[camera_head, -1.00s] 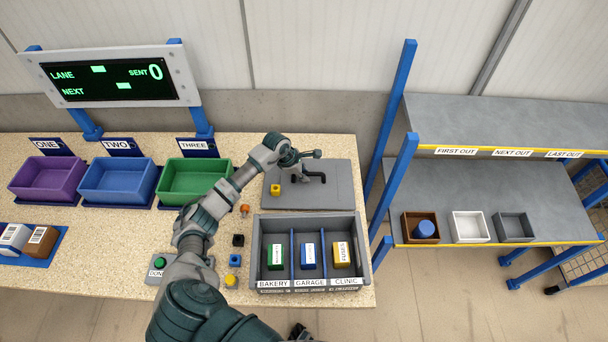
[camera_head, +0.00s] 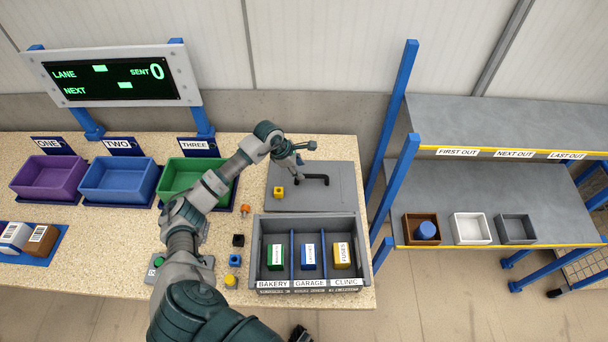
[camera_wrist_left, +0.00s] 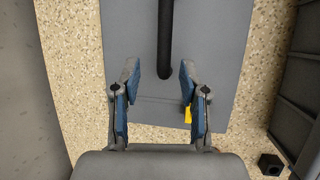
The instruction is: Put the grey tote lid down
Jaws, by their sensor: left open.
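The grey tote lid (camera_head: 335,196) lies on the table behind the grey tote (camera_head: 257,247), with its black handle (camera_head: 312,178) facing up. A small yellow block (camera_head: 278,192) appears on the lid's front left part. My left gripper (camera_head: 301,152) is open and empty, above the lid's back edge and clear of the handle. In the left wrist view, the spread fingers (camera_wrist_left: 160,82) frame the end of the black handle (camera_wrist_left: 165,40), with nothing held. The yellow block shows partly behind the right finger (camera_wrist_left: 187,115). My right gripper is not seen.
The tote holds green, blue and yellow packs in three compartments. Small blocks and a green button (camera_head: 158,262) lie left of it. Purple (camera_head: 48,178), blue (camera_head: 117,181) and green (camera_head: 170,190) bins stand further left. A shelf rack (camera_head: 470,190) stands right.

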